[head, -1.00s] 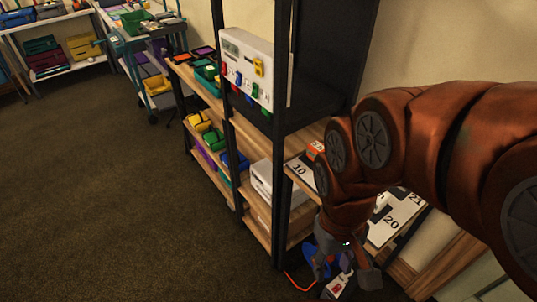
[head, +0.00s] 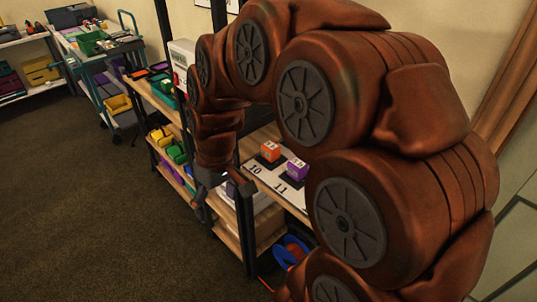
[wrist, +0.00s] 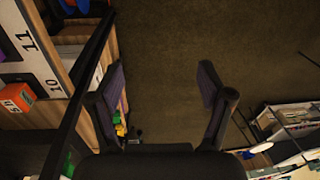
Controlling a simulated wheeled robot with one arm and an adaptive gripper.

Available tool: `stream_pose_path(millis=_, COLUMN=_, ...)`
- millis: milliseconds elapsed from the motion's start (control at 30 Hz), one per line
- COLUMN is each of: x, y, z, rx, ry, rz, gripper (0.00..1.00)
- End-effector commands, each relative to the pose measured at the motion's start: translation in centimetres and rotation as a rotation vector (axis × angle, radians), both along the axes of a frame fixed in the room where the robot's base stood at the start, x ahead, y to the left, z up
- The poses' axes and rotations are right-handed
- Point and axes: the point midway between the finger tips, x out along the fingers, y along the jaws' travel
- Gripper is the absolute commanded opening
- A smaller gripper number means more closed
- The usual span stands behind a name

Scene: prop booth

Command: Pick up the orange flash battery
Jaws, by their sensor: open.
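The orange flash battery (head: 270,151) is a small orange block with a pale marked top. It sits on a dark square by the number 10 on the white numbered board (head: 262,178), which lies on the shelf. In the wrist view the battery (wrist: 15,97) is at the left edge, partly cut off. My gripper (head: 220,197) points down in front of the shelf, left of the battery and apart from it. In the wrist view my gripper (wrist: 160,85) is open, with only floor between its fingers.
A purple block (head: 297,168) stands beside the battery by number 11. A black shelf post (head: 246,228) rises close to my gripper. Coloured bins (head: 165,140) fill the shelves to the left. A blue reel (head: 290,250) lies low near the rack. Open carpet lies left.

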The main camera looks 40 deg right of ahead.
Motion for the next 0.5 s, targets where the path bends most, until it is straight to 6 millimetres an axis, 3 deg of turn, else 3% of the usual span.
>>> stream_pose_path(millis=100, x=4.1, y=-3.9, z=-0.7, rx=0.015, ry=-0.065, rz=-0.011, gripper=0.79)
stream_pose_path(millis=300, x=9.4, y=-12.2, z=-1.9, rx=0.010, ry=-0.178, rz=-0.032, gripper=0.79)
stream_pose_path(millis=500, x=11.9, y=-22.0, z=-3.7, rx=-0.029, ry=-0.275, rz=-0.072, gripper=0.79)
